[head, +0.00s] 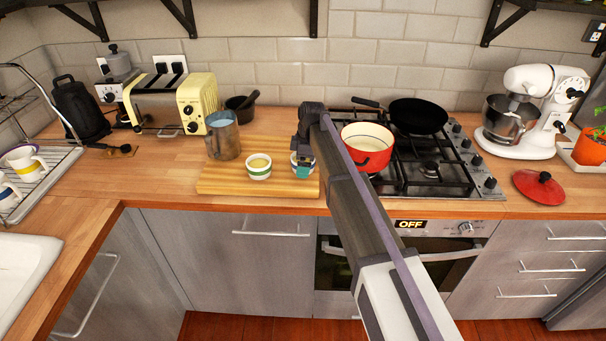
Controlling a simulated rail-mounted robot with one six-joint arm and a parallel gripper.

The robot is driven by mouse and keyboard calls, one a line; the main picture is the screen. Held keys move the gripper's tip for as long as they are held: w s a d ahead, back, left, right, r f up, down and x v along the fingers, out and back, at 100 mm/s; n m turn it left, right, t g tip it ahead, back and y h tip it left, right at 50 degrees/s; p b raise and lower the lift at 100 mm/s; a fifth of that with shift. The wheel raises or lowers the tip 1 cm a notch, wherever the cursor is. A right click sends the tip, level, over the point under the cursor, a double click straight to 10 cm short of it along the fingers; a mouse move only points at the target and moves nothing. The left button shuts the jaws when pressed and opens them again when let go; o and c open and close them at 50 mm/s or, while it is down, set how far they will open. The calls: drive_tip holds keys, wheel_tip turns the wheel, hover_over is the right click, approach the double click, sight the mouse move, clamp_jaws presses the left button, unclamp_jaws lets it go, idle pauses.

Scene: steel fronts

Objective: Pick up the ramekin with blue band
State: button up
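A white ramekin (294,161) with what looks like a blue band stands on the wooden board (225,184), near its right end. My gripper (303,168) is right at this ramekin and covers much of it. Teal finger parts show in front of the ramekin. Whether the fingers touch it, and whether they are open or shut, cannot be made out at this size. A second white ramekin (258,168), with a green band, stands just to the left on the same board.
A metal pitcher (223,137) stands at the board's left end. A red pot (367,150) sits on the gas hob (427,180) to the right, close to my arm, with a black pan (417,116) behind. Bare counter (165,180) lies left of the board.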

drive_tip(key=c, duration=0.8)
wheel_tip(320, 180, up, 10)
drive_tip(key=p, duration=1)
drive_tip(key=shift+r+p, duration=0.1)
drive_tip(key=shift+p, duration=0.3)
drive_tip(key=w+d+r+p, duration=0.3)
drive_tip(key=d+r+p, duration=0.3)
drive_tip(key=d, duration=0.7)
drive_tip(key=w+d+f+b, duration=0.1)
drive_tip(key=d, duration=0.2)
drive_tip(key=w+d+f+b, duration=0.1)
drive_tip(key=d, duration=0.3)
drive_tip(key=shift+f+b, duration=3.55)
